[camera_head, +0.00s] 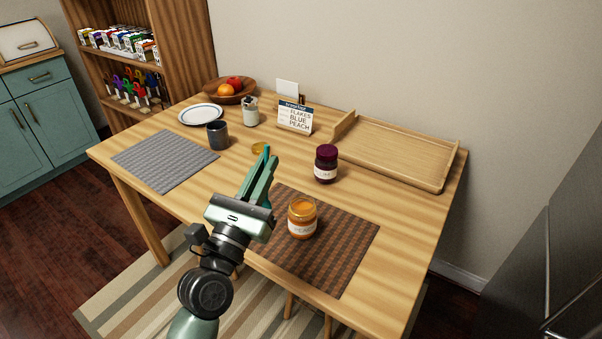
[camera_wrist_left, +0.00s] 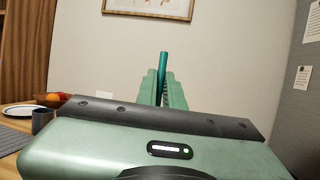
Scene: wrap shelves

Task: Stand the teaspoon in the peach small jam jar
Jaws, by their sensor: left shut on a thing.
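The peach small jam jar (camera_head: 302,220) is a squat glass jar with orange contents and a pale label, upright on the brown checked mat. Its top looks open. My left gripper (camera_head: 263,163) is left of the jar, with its fingers pointing toward the back of the table. It is shut on a teal, thin thing, which I take to be the teaspoon's handle (camera_wrist_left: 163,66); it sticks out past the fingertips in the wrist view. The spoon's bowl cannot be made out. My right gripper is not in view.
A dark jam jar with a purple lid (camera_head: 326,164) stands behind the peach jar. A gold lid (camera_head: 260,148) lies behind my gripper. A wooden tray (camera_head: 440,175), sign (camera_head: 295,117), mug (camera_head: 218,135), plate (camera_head: 187,114) and grey mat (camera_head: 150,165) are also on the table.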

